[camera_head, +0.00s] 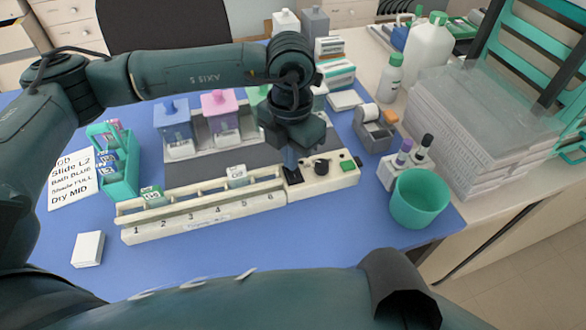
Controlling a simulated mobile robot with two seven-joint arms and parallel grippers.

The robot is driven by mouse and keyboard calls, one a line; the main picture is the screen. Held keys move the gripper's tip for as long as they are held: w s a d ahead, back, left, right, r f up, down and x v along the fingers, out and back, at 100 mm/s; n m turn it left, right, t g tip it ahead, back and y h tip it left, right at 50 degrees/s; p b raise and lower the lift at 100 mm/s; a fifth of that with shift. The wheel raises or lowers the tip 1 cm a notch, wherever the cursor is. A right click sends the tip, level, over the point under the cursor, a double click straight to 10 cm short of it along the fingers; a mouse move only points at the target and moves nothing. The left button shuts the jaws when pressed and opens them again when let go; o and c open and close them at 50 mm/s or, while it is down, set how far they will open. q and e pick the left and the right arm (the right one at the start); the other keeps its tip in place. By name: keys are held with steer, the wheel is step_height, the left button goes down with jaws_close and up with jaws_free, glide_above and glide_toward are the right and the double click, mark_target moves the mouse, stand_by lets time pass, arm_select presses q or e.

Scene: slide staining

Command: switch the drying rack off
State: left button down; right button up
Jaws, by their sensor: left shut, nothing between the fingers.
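The drying rack (205,215) is a long cream rail with numbered places, lying across the blue mat. Its control end at the right carries a black rocker switch (293,178), a black round knob (321,166) and a green button or lamp (347,166). My left gripper (291,168) points down from above with its shut, empty fingertips right at the rocker switch, partly hiding it; I cannot tell whether they touch.
Staining jars with blue (172,118) and pink (220,105) lids stand behind the rack. A teal slide holder (121,170) and a written card (70,183) are at left. A teal cup (418,200) stands right of the rack. The mat in front is clear except for a small white box (88,248).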

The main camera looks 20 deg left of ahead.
arm_select(q)
step_height(320, 180, up, 7)
steer(key=p, duration=0.3)
stand_by(0.5)
steer(key=shift+f, duration=0.1)
